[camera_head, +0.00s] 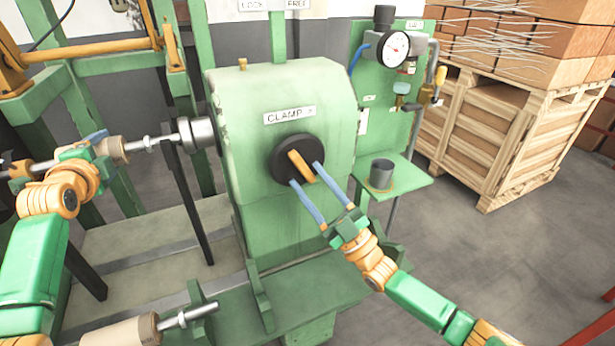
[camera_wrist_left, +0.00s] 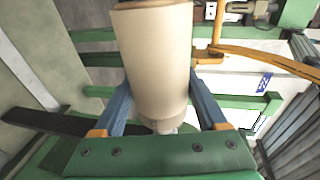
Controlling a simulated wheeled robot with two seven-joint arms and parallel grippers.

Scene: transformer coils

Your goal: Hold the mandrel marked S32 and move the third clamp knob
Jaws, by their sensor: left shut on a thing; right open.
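The mandrel, a pale cylinder (camera_head: 113,150) on a metal shaft, lies level at the left of the head view. Its shaft reaches the round metal chuck on the green machine. My left gripper (camera_head: 98,151) is shut on the mandrel. In the left wrist view the cream cylinder (camera_wrist_left: 157,65) sits between the blue fingers. No S32 mark is readable. The clamp knob (camera_head: 283,165), a black disc with an orange bar, is on the machine's front under a CLAMP sign whose last character is unclear. My right gripper (camera_head: 305,174) is open, its fingers either side of the orange bar.
Another pale roller with a metal shaft (camera_head: 120,331) lies at the bottom left. A green panel with a pressure gauge (camera_head: 396,46) and a grey cup (camera_head: 381,173) on a shelf stand right of the machine. Crates (camera_head: 480,130) are at the back right.

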